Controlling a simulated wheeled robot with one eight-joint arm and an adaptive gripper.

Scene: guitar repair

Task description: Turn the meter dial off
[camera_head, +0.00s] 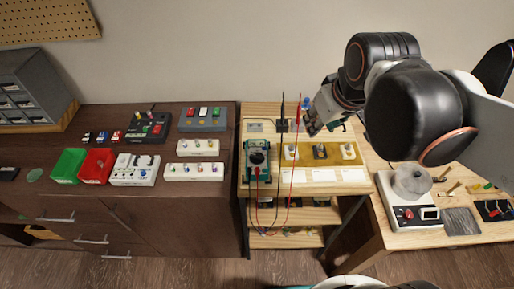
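The meter (249,176) is a green-cased multimeter with a dark face. It lies at the left end of the light wooden bench in the middle of the view. Its round dial (257,158) sits mid-face; the dial's pointer setting is too small to read. A red lead and a black lead run from the meter's lower end and hang past the bench's front edge. My gripper (311,124) is above the back of the bench, to the right of the meter and apart from it. Its fingers are small and partly hidden, so I cannot tell whether they are open.
A wooden board with several pickup-like parts (320,152) lies right of the meter. Two upright probes, black (282,112) and red (298,110), stand behind it. A machine with a round bowl (411,181) stands right.

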